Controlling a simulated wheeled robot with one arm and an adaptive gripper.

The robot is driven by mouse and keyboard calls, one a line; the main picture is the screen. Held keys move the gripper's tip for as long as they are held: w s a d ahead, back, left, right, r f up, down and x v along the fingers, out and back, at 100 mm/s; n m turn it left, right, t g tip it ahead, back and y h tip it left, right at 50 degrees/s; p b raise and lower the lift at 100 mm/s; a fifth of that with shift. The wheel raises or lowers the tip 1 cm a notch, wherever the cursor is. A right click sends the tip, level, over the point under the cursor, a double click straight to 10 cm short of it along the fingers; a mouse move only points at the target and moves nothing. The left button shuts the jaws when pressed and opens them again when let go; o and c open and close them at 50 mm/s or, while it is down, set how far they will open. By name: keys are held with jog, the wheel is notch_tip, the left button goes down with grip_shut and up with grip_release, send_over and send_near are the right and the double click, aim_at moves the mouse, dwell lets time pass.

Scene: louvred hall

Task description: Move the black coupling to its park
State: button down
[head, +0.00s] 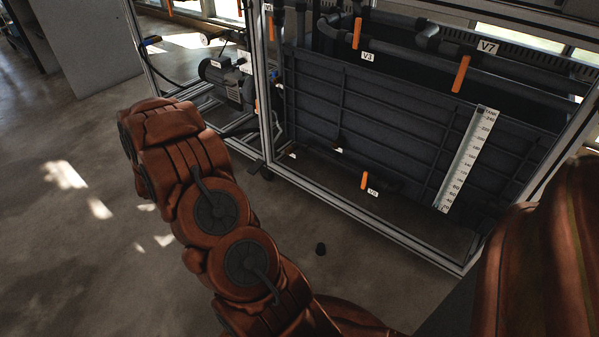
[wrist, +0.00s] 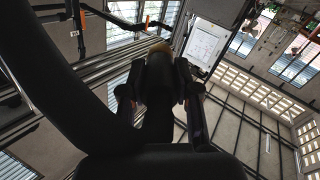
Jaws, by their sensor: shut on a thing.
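My gripper (wrist: 157,98) shows in the wrist view, its two dark fingers closed on either side of a thick black cylindrical piece, which looks like the black coupling (wrist: 158,80). The coupling has a brass-coloured end (wrist: 160,47) that points away from the camera. A dark, hose-like length runs from the coupling back toward the camera. In the head view my rust-coloured arm reaches to the upper left and hides the gripper and the coupling. I cannot make out the park in either view.
A framed rig with a dark tank (head: 400,125), pipes and orange valve handles (head: 461,74) stands at the right. A pump (head: 228,82) sits inside the frame. Open floor (head: 60,250) lies left.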

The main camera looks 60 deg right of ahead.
jog(key=s+d+f+m+g+h+b, duration=0.15)
jog(key=s+d+f+m+g, duration=0.25)
jog(key=s+d+f, duration=0.4)
jog(key=s+d+f+m+g+h, duration=0.2)
jog(key=s+d+f+m+g, duration=0.15)
jog(key=s+d, duration=0.4)
jog(key=s+d+f+m+g+h+b, duration=0.15)
jog(key=s+d+f+m+g, duration=0.3)
jog(key=s, duration=0.65)
jog(key=s+d+f+m+g, duration=0.2)
jog(key=s+f+m, duration=0.1)
jog(key=s, duration=0.3)
jog(key=s+d+f+m+g, duration=0.2)
jog(key=s+f, duration=0.1)
jog(key=s, duration=0.3)
jog(key=s+d, duration=0.1)
jog(key=d, duration=0.7)
jog(key=shift+s+r+p, duration=0.3)
jog(key=shift+s+p, duration=0.1)
jog(key=shift+p, duration=0.05)
jog(key=shift+d, duration=0.15)
jog(key=shift+w+p, duration=0.1)
jog(key=shift+p, duration=0.25)
jog(key=shift+d, duration=0.4)
jog(key=shift+s+d+p, duration=0.3)
jog(key=shift+d, duration=0.4)
